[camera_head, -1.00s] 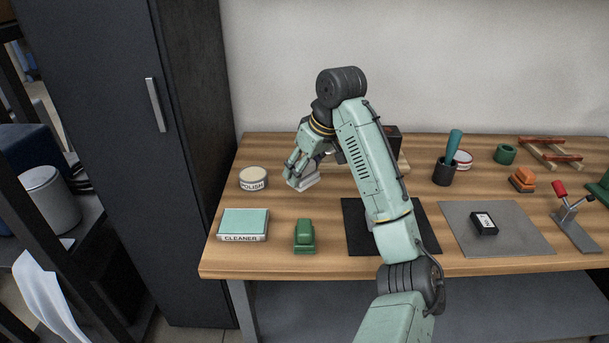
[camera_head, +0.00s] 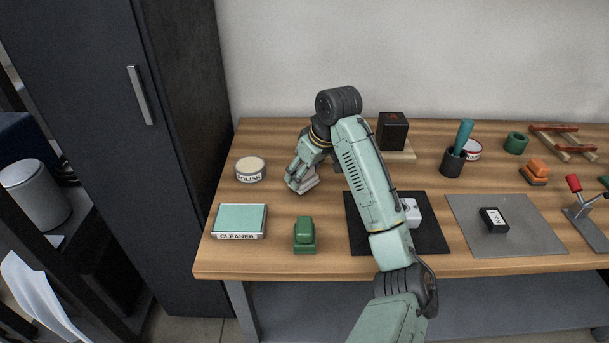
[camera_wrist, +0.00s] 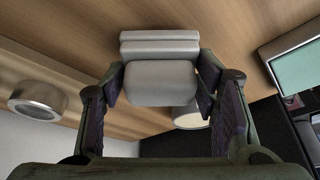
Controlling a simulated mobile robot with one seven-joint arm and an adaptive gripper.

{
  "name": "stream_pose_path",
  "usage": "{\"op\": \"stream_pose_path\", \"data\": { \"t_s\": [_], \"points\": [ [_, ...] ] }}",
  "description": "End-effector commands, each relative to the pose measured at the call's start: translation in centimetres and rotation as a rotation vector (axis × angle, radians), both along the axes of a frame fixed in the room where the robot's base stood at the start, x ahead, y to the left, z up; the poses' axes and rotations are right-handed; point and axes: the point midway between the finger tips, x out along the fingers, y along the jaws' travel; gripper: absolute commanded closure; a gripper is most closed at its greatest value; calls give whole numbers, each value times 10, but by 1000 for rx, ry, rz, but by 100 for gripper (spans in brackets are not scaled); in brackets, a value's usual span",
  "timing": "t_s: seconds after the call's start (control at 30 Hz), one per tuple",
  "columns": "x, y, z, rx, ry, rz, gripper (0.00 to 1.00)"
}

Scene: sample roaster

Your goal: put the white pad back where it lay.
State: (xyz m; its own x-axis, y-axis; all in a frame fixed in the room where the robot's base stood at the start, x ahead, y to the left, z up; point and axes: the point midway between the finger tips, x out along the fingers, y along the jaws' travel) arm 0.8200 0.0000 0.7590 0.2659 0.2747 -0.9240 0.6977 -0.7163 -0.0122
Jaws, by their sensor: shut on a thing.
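The white pad (camera_wrist: 160,82) is between the two fingers of my gripper (camera_wrist: 160,95) in the wrist view. It has a rounded grip block and a wider ridged base. In the head view my gripper (camera_head: 300,178) points down at the back left of the table, and the pad (camera_head: 306,187) shows below the fingers, partly hidden by them. The pad is low over the wood or touching it; I cannot tell which. My gripper is shut on its grip block. No mark for the pad's earlier place is visible.
The polish tin (camera_head: 250,168) stands left of my gripper. The cleaner box (camera_head: 239,221) and a green block (camera_head: 304,235) are in front. A black mat (camera_head: 430,239) with a white thing (camera_head: 411,212) lies to the right, partly behind my arm. Bare wood surrounds the pad.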

Motion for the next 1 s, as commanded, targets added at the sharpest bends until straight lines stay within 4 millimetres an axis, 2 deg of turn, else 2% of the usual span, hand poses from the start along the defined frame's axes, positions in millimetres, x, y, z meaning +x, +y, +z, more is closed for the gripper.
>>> {"op": "stream_pose_path", "data": {
  "t_s": [0.1, 0.4, 0.43, 0.73, 1.0],
  "points": [
    [0, -1, -13, 1, 1, -2, 71],
    [0, 0, -16, 1, -1, 0, 71],
    [0, 0, -17, 0, 0, 0, 45],
    [0, 0, -16, -1, -1, 0, 25],
    [0, 0, -16, -1, -1, 0, 24]
  ]
}}
